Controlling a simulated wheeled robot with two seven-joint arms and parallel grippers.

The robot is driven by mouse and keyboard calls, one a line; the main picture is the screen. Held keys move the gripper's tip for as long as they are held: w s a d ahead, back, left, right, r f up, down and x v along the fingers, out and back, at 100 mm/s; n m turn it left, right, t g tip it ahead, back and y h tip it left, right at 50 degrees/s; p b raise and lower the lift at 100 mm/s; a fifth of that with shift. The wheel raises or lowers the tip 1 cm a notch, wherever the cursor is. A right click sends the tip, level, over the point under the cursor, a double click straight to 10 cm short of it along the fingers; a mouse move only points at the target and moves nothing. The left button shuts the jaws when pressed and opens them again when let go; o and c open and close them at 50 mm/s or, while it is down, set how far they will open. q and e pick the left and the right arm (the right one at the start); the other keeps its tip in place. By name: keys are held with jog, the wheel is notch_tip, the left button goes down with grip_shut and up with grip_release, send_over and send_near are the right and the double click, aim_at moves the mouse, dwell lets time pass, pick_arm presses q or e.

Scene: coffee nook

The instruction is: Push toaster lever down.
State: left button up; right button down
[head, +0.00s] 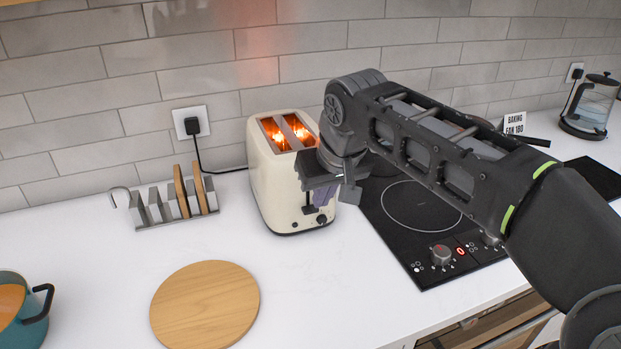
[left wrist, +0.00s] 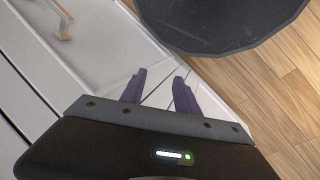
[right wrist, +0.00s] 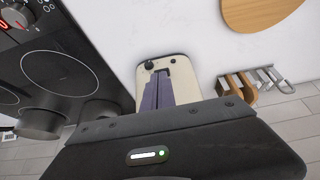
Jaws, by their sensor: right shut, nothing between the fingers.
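The cream toaster (head: 268,187) stands on the white counter, with both slots glowing orange. My right gripper (head: 322,196) is shut and empty, pointing down at the toaster's front end. A small dark piece, which looks like the lever (head: 308,210), shows low on that end beside the fingertips; whether they touch is unclear. In the right wrist view the closed purple fingers (right wrist: 158,95) cover part of the toaster's front (right wrist: 182,66), beside a dark knob (right wrist: 148,65). My left gripper (left wrist: 158,90) is open and empty, seen only in the left wrist view, away from the toaster.
A black cooktop (head: 420,205) lies right of the toaster. A metal rack (head: 155,209) with toast slices stands left, a round wooden board (head: 205,305) in front. A teal pot (head: 25,325) is at the left edge. A cord runs to the wall socket (head: 191,123).

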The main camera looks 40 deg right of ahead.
jog(key=v, duration=0.5)
dwell(0.5)
